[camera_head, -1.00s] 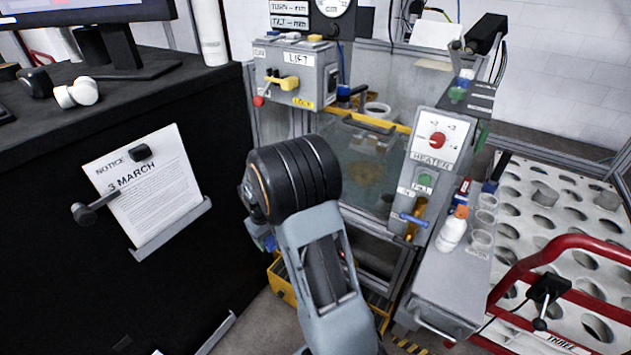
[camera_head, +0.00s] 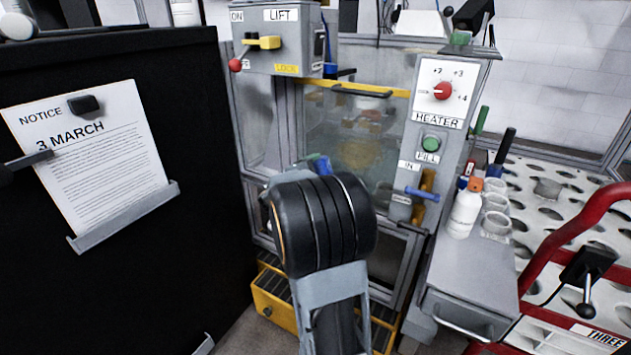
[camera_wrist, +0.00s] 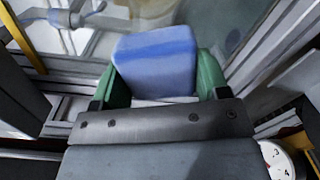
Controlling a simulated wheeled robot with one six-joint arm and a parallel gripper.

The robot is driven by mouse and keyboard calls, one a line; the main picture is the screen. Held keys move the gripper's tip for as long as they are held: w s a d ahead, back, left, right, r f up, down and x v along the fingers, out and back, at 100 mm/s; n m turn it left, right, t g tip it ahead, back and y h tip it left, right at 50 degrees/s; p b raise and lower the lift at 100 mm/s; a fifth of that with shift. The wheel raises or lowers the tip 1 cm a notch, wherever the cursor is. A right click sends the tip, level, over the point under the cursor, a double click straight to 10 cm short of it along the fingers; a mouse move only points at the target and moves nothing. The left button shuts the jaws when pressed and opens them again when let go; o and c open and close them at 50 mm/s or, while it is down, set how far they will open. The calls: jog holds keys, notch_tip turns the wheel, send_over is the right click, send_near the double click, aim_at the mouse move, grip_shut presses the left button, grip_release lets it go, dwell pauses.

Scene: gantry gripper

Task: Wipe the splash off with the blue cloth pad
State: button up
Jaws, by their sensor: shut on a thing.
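The blue cloth pad (camera_wrist: 157,58) is held between the green fingers of my gripper (camera_wrist: 165,82) in the wrist view. The gripper is shut on it. In the head view a bit of blue and green at my gripper (camera_head: 320,164) shows just above my black arm joint, in front of the cabinet's clear panel (camera_head: 325,125). A blurry yellow-brown splash (camera_head: 360,153) shows on that panel, to the right of the gripper. I cannot tell whether the pad touches the panel.
The LIFT box (camera_head: 280,40) with its yellow lever stands at upper left. The HEATER post (camera_head: 440,110) with a blue handle is right of the panel. A white bottle (camera_head: 463,212) and cups stand on a grey ledge. A red rail (camera_head: 560,255) is at far right.

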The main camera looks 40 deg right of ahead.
aim_at(334, 153)
jog(key=shift+w+d+r, duration=0.2)
jog(key=shift+d+r, duration=0.05)
jog(key=shift+d, duration=0.15)
jog(key=shift+w+d, duration=0.1)
jog(key=shift+d, duration=0.3)
jog(key=shift+p+x, duration=0.8)
jog(key=shift+x, duration=1.35)
jog(key=shift+b+x, duration=0.35)
jog(key=shift+x, duration=0.7)
